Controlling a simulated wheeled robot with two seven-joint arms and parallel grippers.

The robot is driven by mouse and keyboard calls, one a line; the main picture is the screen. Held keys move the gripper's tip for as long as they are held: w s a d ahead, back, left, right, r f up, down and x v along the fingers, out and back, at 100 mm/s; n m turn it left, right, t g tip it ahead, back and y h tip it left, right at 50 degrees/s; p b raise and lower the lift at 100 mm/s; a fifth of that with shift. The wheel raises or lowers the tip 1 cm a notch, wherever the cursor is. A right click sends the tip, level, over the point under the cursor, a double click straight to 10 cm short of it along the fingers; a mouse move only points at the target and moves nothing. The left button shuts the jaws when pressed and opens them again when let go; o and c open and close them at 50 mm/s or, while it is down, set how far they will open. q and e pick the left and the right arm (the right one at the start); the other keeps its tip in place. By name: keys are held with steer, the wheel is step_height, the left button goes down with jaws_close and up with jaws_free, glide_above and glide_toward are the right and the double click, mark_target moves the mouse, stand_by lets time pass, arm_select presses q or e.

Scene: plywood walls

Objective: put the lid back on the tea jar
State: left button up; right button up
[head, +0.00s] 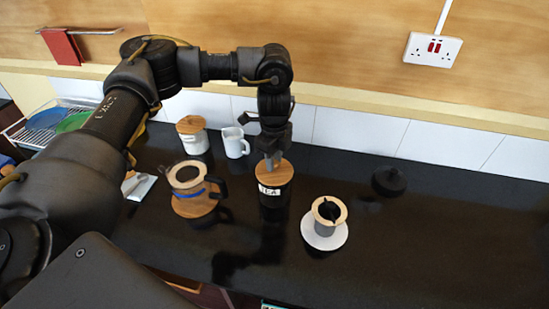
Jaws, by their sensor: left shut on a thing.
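The tea jar (270,201) is a dark jar with a white label reading TEA, standing upright on the black counter near the middle of the head view. Its round wooden lid (284,175) is at the jar's mouth, right above the label. My left gripper (271,164) points straight down from above and is shut on the lid at its top. I cannot tell whether the lid rests fully on the rim or is slightly above it. My right gripper is not in view.
Left of the jar, a glass pot (187,180) stands on a wooden coaster. Behind are a white canister (193,140) and a white mug (235,146). Right are a cup (325,225) on a white saucer (310,238) and a black lid-like object (389,181).

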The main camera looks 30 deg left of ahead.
arm_select(q)
steer(key=shift+p, duration=0.35)
stand_by(0.3)
stand_by(0.4)
steer(key=o, duration=1.5)
steer(key=shift+o, duration=0.2)
steer(key=shift+r+p, duration=3.5)
steer(key=shift+p, duration=0.3)
jaws_close()
